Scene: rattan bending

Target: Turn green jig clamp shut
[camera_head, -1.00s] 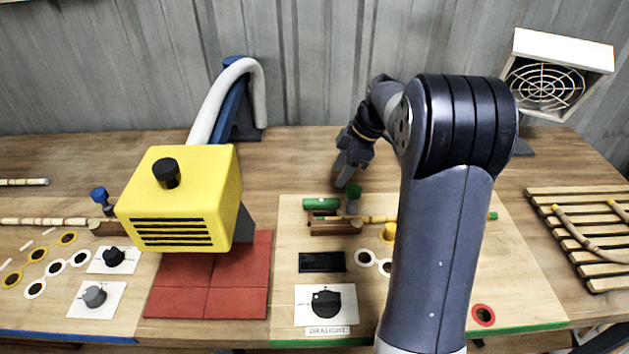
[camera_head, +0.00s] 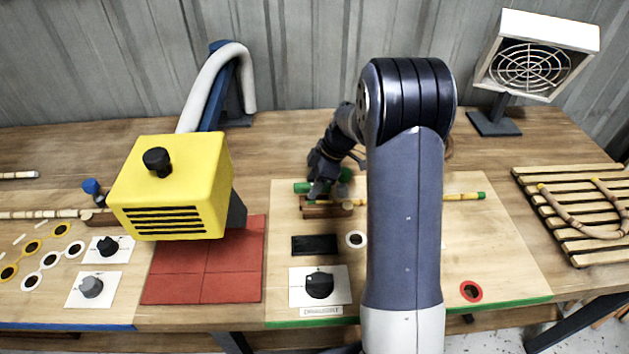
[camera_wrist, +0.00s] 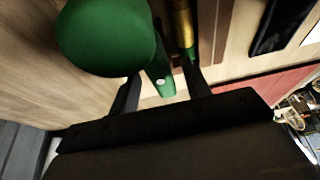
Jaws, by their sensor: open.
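The green jig clamp (camera_head: 303,187) is on the light board beside a brown wooden block (camera_head: 325,209). In the wrist view its round green knob (camera_wrist: 105,38) is large and close, and a green bar (camera_wrist: 162,82) with a pale dot shows beside it. My gripper (camera_head: 322,190) is down at the clamp. In the wrist view its two dark fingers (camera_wrist: 160,88) are apart, with the green bar between them. I cannot tell whether they touch it. A pale pole with a green end (camera_head: 465,196) runs right from the block, partly hidden by my arm.
A yellow box (camera_head: 170,185) on a blue and white arm stands left, over red tiles (camera_head: 200,285). A black dial (camera_head: 319,284) is at the front. A slatted rack (camera_head: 575,240) and a white fan box (camera_head: 540,55) are right.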

